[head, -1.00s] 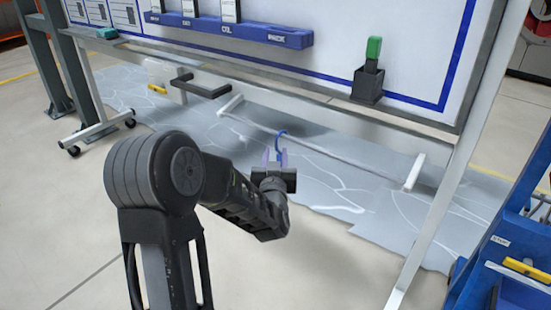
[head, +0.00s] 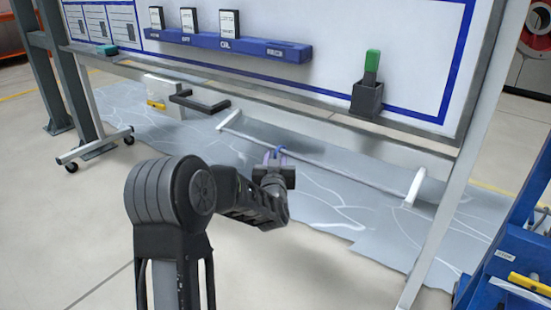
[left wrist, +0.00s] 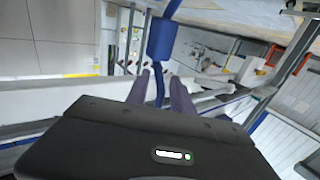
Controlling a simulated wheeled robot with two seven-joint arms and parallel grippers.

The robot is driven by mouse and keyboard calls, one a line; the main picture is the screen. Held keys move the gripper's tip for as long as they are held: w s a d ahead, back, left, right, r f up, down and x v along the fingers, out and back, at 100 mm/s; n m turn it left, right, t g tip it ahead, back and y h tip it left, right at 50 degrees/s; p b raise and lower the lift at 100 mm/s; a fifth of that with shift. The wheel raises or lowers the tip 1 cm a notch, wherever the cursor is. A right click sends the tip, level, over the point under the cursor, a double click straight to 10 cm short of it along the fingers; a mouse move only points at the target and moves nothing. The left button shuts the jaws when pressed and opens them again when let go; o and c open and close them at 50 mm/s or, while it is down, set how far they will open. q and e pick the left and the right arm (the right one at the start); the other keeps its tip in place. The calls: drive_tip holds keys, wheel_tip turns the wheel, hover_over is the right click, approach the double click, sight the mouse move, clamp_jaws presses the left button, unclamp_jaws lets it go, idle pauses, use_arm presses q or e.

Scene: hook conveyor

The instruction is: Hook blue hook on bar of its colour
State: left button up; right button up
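In the head view, the hook's top overlaps the line of a long pale grey bar (head: 340,174) between two white end arms. I cannot tell whether hook and bar touch. No blue shows on this bar. The hook's lower part is hidden by my gripper. My right gripper is out of view.
A blue shelf (head: 250,47) with several white cards runs along the white board. A dark holder (head: 366,98) with a green-topped piece stands on the frame's ledge. A dark bracket (head: 200,103) juts out at left. A blue cart (head: 515,270) stands at right.

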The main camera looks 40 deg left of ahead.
use_arm(q)
clamp_jaws()
idle(2.9)
